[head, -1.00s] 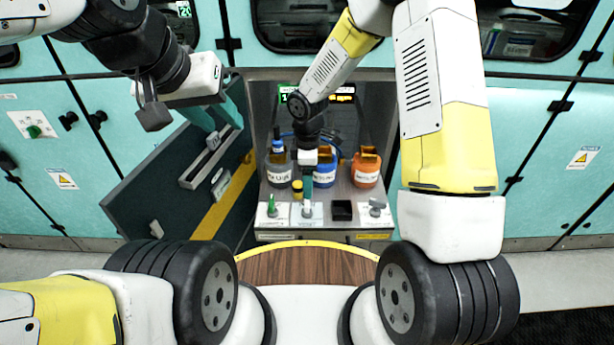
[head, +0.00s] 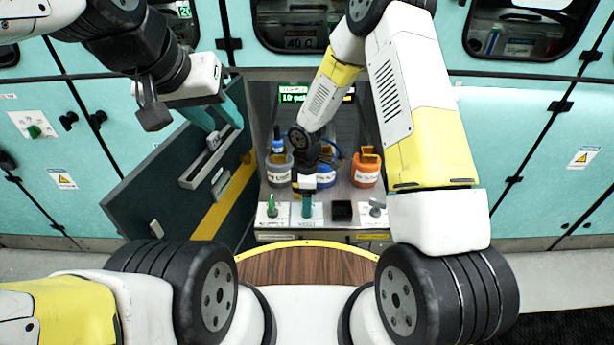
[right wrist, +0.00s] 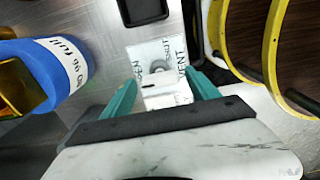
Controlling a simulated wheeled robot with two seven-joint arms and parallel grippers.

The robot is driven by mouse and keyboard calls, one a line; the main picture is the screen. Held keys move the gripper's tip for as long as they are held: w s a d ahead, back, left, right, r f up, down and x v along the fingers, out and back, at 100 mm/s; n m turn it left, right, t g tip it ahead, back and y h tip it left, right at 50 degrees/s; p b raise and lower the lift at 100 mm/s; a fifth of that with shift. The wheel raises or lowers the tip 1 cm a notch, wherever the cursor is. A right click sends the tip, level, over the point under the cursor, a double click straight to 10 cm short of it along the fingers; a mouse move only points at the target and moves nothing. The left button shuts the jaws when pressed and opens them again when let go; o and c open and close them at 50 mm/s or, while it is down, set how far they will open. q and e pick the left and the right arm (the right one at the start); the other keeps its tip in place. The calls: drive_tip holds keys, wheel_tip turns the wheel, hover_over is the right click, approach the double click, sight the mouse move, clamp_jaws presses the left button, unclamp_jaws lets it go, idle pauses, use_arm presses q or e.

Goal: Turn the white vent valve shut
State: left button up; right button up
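The white vent valve (right wrist: 165,101) sits on a pale plate (right wrist: 150,55) lettered VENT, with OPEN and SHUT marks, in the right wrist view. My right gripper (right wrist: 160,92) is open, its teal fingers on either side of the valve with gaps visible. In the head view the right gripper (head: 307,207) points down over the middle plate and hides the valve. I cannot tell the handle's exact angle. My left gripper (head: 217,117) is open and empty, beside the open dark door at the left.
A green valve (head: 272,209) stands left of the vent plate; a black square tray (head: 342,211) and a grey valve (head: 376,207) are to its right. A yellow-edged wooden round top (head: 305,264) is in front.

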drive_tip(key=c, duration=1.2)
drive_tip(key=shift+o, duration=0.2)
drive_tip(key=shift+m, duration=0.4)
drive_tip(key=m, duration=0.8)
drive_tip(key=shift+m, duration=0.3)
drive_tip(key=m, duration=0.4)
drive_tip(key=shift+m, duration=2.2)
drive_tip(key=o, duration=1.4)
